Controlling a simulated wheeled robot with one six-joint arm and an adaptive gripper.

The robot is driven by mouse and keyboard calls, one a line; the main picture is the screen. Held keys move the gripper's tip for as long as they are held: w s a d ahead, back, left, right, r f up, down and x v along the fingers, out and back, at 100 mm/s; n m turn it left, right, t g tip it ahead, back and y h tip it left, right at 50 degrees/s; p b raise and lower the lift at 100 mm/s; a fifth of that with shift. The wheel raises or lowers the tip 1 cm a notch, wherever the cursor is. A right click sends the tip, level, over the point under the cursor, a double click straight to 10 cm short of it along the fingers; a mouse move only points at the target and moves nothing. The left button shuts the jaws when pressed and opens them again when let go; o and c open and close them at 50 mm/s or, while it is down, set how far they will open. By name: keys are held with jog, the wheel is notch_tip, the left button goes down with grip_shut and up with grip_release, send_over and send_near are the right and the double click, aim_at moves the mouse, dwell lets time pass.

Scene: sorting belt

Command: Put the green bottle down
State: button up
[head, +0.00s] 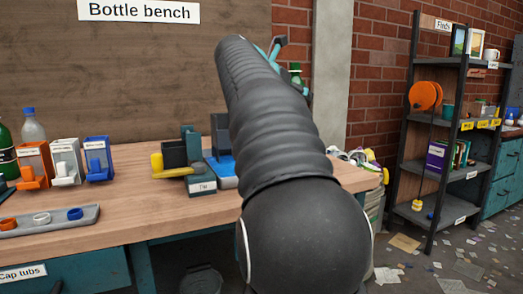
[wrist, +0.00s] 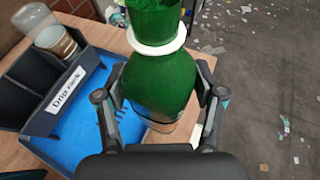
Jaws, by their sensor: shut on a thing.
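My gripper (wrist: 160,95) is shut on a green bottle (wrist: 158,80), with one finger on each side of its body. The bottle has a white ring at its neck, and its top is cut off by the wrist view. In the head view my arm hides most of the gripper, and a small part of the green bottle (head: 296,74) shows to the right of the arm, above the bench.
The drip rack has a blue base (wrist: 90,112) and holds a clear bottle (wrist: 52,40). Cap tubs, a cap tray (head: 50,220) and another green bottle (head: 6,155) stand left on the wooden bench (head: 150,228). Littered floor lies right, before a shelf (head: 440,150).

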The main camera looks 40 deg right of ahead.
jog(key=w+f+b, duration=0.1)
jog(key=w+f, duration=0.9)
jog(key=shift+a, duration=0.2)
jog(key=shift+f+b, duration=0.3)
jog(key=shift+b, duration=0.05)
jog(key=o, duration=1.6)
jog(key=shift+c, duration=0.2)
jog(key=v, duration=1.2)
jog(key=shift+r+p, duration=0.3)
jog(key=shift+w, duration=0.1)
